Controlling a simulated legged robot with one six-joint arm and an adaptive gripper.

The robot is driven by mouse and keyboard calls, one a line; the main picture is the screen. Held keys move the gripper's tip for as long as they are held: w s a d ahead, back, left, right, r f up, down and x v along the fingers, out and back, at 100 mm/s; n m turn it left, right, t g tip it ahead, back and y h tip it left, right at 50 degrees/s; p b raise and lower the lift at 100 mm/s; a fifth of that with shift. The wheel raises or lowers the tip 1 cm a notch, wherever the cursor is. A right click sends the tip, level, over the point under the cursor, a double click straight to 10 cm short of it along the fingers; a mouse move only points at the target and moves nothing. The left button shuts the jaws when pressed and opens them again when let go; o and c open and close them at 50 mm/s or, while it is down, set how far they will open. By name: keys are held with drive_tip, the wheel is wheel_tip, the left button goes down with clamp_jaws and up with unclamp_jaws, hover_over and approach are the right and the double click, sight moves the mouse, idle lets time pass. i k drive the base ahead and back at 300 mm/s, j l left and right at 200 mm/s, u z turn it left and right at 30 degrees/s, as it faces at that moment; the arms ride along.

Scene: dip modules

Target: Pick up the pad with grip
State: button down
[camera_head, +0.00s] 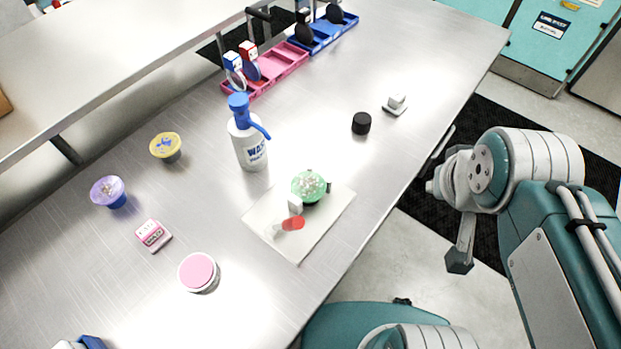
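A small pale square pad with a white block-shaped grip on top (396,103) lies flat on the steel table, near its right edge. I take this to be the pad with grip. My gripper (447,208) is beyond the table's right edge, below and to the right of the pad and apart from it. One grey finger with a dark tip hangs down, and what looks like the other points up and left, so it appears spread open. Nothing shows between the fingers.
A black round cap (361,123) stands left of the pad. A white board (263,222) holds a green dome, a white block and a red-ended tool.

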sight(395, 104)
drive_tip(key=i+l+z, duration=0.2)
drive_tip(key=i, duration=0.25)
drive_tip(key=i+l+z, duration=0.15)
drive_tip(key=i+l, duration=0.2)
drive_tip(key=i, duration=0.1)
